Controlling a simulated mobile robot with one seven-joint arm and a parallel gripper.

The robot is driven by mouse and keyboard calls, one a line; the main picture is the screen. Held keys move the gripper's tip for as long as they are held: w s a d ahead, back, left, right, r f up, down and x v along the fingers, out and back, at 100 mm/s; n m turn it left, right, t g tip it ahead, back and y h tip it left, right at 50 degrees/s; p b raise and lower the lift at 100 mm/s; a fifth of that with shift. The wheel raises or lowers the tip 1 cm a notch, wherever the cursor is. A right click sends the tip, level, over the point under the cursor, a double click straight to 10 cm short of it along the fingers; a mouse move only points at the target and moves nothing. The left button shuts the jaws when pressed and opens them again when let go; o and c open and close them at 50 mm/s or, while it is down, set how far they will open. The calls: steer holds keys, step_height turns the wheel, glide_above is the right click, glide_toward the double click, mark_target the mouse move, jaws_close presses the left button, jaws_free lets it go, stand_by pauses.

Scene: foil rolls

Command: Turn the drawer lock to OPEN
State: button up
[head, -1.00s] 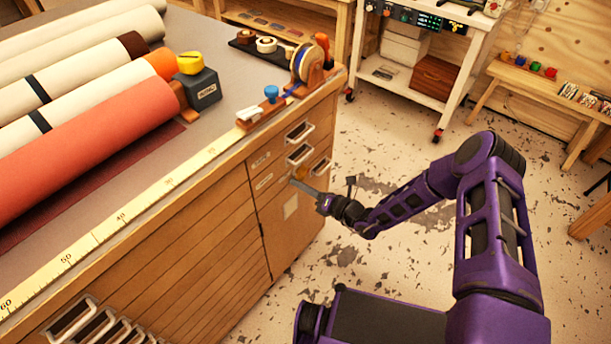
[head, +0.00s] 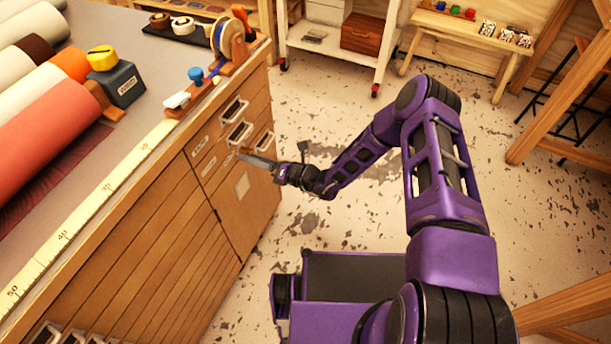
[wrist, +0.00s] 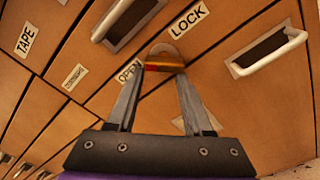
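The drawer lock (wrist: 166,63) shows in the wrist view as a small brass and red piece on the wooden drawer front, with a pale rounded part above it. The LOCK label (wrist: 190,20) is above and right of it. The OPEN label (wrist: 126,73) is to its left, partly covered by a finger. My gripper (wrist: 162,76) points at the lock with its fingers apart, the tips close to its two sides. I cannot tell whether they touch it. In the head view my gripper (head: 243,155) is at the cabinet's front and largely hides the lock.
Drawer handles stand out on both sides of the lock, one upper left (wrist: 128,22) and one right (wrist: 268,55). The floor (head: 320,220) right of the cabinet is open.

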steer(key=p+v, duration=0.1)
steer(key=v, duration=1.8)
steer(key=shift+f+p, duration=0.15)
steer(key=shift+p, duration=0.2)
stand_by(0.6)
steer(key=shift+s, duration=0.1)
steer(key=v, duration=1.7)
steer(key=shift+s+d+f, duration=0.1)
steer(key=shift+s, duration=0.1)
